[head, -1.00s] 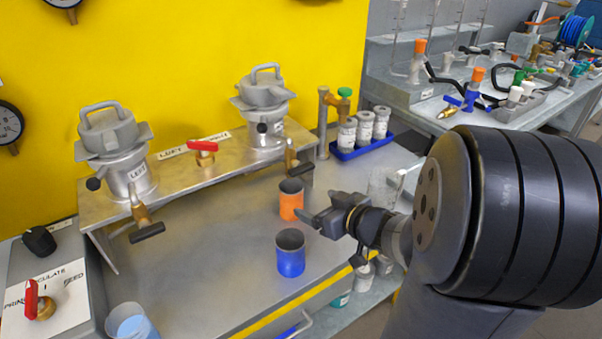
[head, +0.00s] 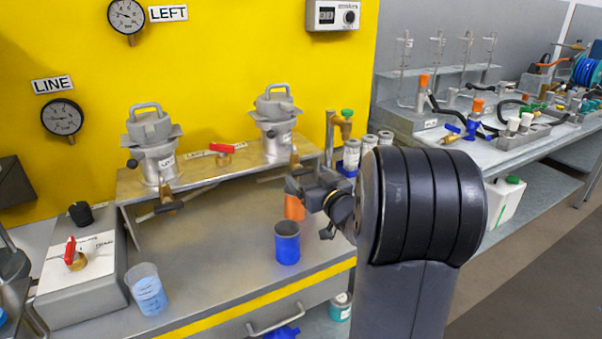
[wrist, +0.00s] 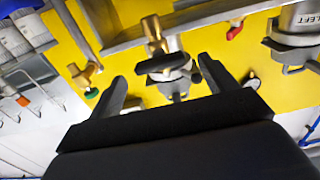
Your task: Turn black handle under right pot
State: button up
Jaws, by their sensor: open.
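The right pot (head: 276,120), grey metal with a lid handle, stands on the metal shelf in the head view. It also shows upside down in the wrist view (wrist: 166,64). Its brass valve (wrist: 153,35) lies beyond my fingertips, between them in the picture.
The left pot (head: 152,150) has its own black handle (head: 168,207). A red-handled valve (head: 222,149) sits between the pots. An orange cup (head: 293,207) is partly behind my gripper, with a blue cup (head: 287,243) nearer. White bottles (head: 352,155) stand right.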

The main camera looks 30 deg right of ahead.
aim_at(304, 172)
jog(key=shift+w+a, duration=0.1)
jog(key=shift+w, duration=1.9)
jog(key=shift+c, duration=0.3)
jog(key=c, duration=0.9)
